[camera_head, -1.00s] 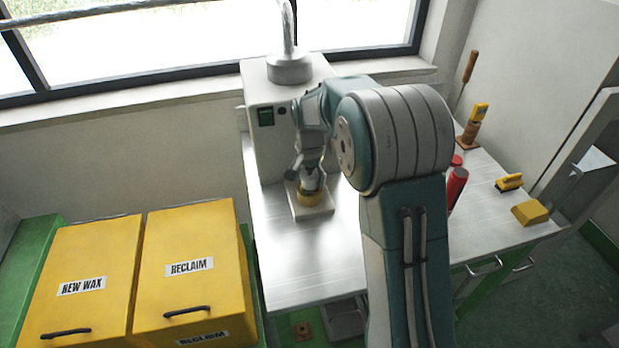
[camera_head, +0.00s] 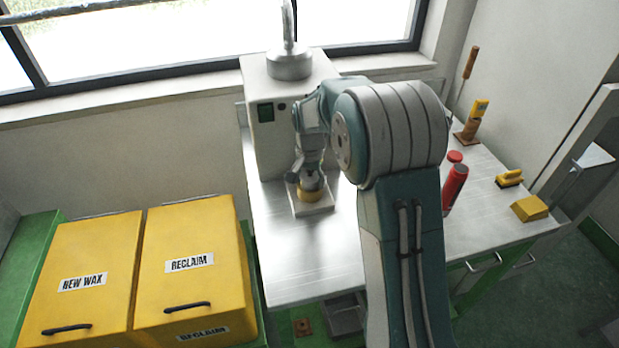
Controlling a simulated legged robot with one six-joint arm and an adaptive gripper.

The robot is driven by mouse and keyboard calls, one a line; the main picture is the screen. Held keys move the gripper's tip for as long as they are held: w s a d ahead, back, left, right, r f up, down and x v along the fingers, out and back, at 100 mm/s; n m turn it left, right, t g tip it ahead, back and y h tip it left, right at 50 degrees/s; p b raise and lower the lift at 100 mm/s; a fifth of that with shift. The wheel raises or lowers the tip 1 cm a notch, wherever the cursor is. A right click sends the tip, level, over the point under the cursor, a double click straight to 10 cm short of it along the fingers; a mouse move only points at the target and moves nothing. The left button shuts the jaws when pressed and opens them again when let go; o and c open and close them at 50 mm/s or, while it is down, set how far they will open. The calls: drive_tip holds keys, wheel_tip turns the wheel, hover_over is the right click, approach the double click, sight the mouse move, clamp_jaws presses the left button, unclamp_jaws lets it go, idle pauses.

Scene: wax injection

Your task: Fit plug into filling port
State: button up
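My gripper (camera_head: 311,181) points down over a pale square block (camera_head: 314,209) at the front foot of the light grey wax machine (camera_head: 268,152). A yellow round piece (camera_head: 306,195) shows directly below my gripper, at the top of the block. I cannot tell whether my fingers touch it or grip it. The fingers are small and dark here, so open or shut does not show. I cannot make out the plug or the filling port as separate things; either may be hidden by my gripper.
The metal table (camera_head: 300,262) is clear in front of the block. Yellow bins, NEW WAX (camera_head: 85,252) and RECLAIM (camera_head: 190,236), stand left.

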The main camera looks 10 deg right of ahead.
drive_tip(key=shift+o, duration=1)
drive_tip(key=shift+r, duration=0.1)
wheel_tip(320, 180, up, 12)
drive_tip(key=shift+f, duration=0.2)
